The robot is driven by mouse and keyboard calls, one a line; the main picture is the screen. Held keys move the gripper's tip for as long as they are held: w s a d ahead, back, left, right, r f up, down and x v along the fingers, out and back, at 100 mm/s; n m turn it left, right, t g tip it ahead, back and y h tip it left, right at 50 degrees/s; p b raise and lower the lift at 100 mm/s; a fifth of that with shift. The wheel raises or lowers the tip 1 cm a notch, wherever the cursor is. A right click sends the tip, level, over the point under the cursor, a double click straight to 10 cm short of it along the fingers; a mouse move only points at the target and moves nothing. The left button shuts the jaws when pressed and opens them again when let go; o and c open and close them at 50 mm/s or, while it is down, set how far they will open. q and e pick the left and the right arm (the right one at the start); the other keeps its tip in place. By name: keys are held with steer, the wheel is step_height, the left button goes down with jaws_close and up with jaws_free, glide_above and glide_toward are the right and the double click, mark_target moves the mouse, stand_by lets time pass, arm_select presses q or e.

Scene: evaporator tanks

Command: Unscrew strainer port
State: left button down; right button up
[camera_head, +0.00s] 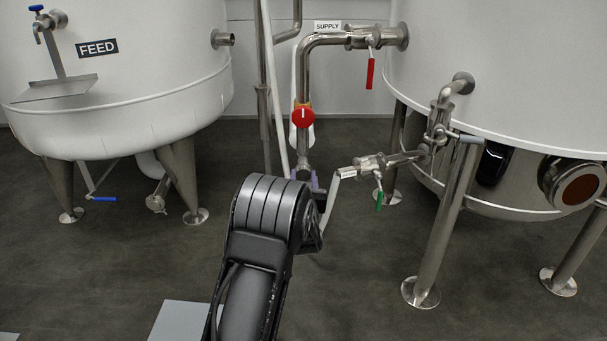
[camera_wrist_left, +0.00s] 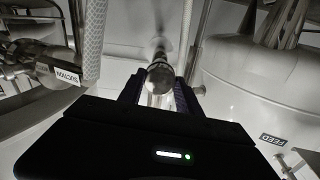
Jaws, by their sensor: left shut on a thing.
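The strainer port (camera_wrist_left: 160,76) shows in the left wrist view as a round metal end between the two dark fingers of my left gripper (camera_wrist_left: 157,92). In the head view my left gripper (camera_head: 304,178) is at the low end of the steel supply pipe (camera_head: 303,70), below a round red valve piece (camera_head: 303,116). It is shut around the metal end, which my own wrist partly hides there. I cannot tell how far the port is turned. My right gripper is in neither view.
A branch with a green-handled valve (camera_head: 378,200) and a braided hose (camera_wrist_left: 92,40) is close beside the gripper. A red-handled valve (camera_head: 370,73) is higher up. The FEED tank (camera_head: 115,60) stands left, another tank (camera_head: 500,70) right, on steel legs. Open floor lies below.

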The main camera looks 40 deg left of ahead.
arm_select(q)
steer(key=shift+w+d, duration=0.1)
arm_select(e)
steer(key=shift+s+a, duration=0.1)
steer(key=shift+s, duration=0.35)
arm_select(q)
steer(key=n, duration=0.5)
steer(key=c, duration=1.1)
jaws_free()
steer(key=m+p, duration=0.2)
steer(key=m, duration=0.1)
steer(key=shift+r+m, duration=0.15)
steer(key=shift+m, duration=0.75)
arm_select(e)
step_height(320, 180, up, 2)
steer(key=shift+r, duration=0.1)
